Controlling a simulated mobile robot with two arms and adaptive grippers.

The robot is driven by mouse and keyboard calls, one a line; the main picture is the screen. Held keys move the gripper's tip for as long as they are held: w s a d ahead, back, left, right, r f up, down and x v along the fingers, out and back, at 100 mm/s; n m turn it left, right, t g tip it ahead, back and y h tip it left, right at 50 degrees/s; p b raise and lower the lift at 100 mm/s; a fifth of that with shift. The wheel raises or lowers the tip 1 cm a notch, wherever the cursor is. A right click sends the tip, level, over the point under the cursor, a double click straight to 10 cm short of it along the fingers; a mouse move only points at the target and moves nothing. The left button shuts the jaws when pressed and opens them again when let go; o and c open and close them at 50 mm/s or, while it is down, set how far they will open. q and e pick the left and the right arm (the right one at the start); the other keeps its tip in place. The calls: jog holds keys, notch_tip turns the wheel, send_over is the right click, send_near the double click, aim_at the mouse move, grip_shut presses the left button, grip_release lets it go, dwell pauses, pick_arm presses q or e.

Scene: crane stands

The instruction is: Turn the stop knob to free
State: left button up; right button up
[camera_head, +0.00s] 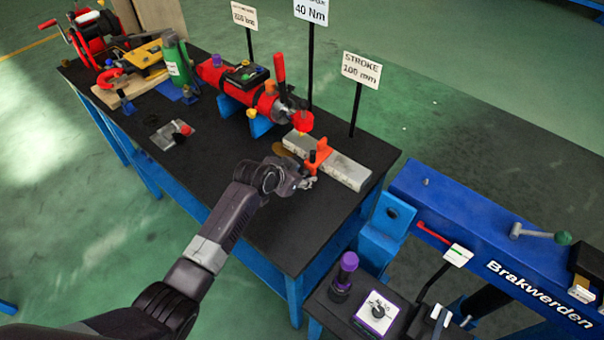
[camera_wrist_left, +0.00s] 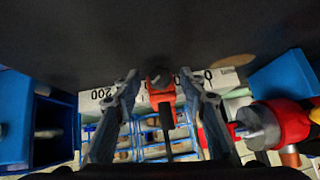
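The stop (camera_head: 318,155) is an orange-red slider on a grey measuring rail (camera_head: 345,173) at the right end of the black bench. Its small dark knob (camera_head: 312,156) faces my left gripper (camera_head: 303,182). In the left wrist view the knob (camera_wrist_left: 159,74) sits on the orange stop (camera_wrist_left: 162,96), in front of a white scale with black numbers. The left gripper (camera_wrist_left: 160,82) is open, its fingers on either side of the stop. I cannot tell whether they touch it. The knob's markings are too small to read. My right gripper does not show.
A red cylinder (camera_head: 235,85) on blue supports points at the rail. Signs on black posts, including a STROKE sign (camera_head: 361,69), stand behind. A green bottle (camera_head: 176,60) and clamps stand at the left. A blue beam (camera_head: 480,235) and purple-topped knob (camera_head: 346,270) are at lower right.

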pick_arm(q)
jog(key=shift+c, duration=0.4)
grip_shut()
